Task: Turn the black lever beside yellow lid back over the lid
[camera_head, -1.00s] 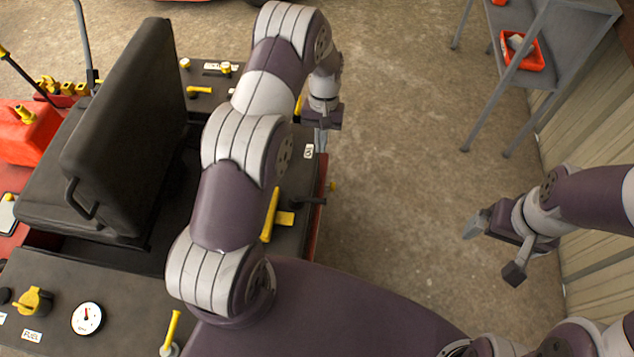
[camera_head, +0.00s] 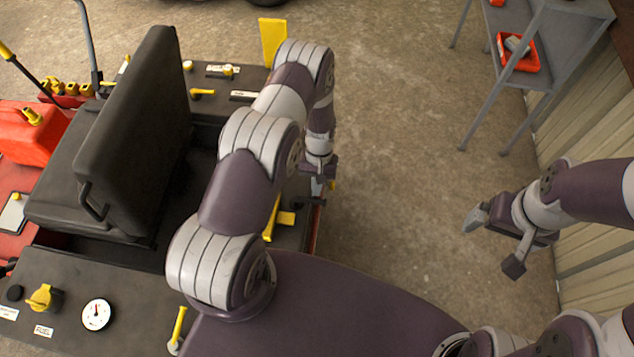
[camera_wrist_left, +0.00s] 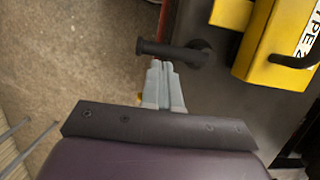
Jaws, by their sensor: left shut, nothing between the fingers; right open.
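The black lever (camera_wrist_left: 172,51) lies flat, pointing away from the yellow lid and out towards the floor side in the left wrist view. Its round pivot end is nearer the lid. The yellow lid (camera_wrist_left: 265,70) bears black lettering and a black handle; in the head view my left arm hides most of it. My left gripper (camera_head: 317,190) is shut and empty. In the left wrist view its fingertips (camera_wrist_left: 160,64) are right next to the lever's shaft; I cannot tell whether they touch. My right gripper (camera_head: 488,225) is open and empty over the floor at right.
The machine's black seat (camera_head: 125,135) stands left of my left arm. A yellow upright panel (camera_head: 272,40) rises behind that arm. A grey shelf (camera_head: 560,50) with a red tray (camera_head: 525,55) stands at back right. The concrete floor between machine and shelf is clear.

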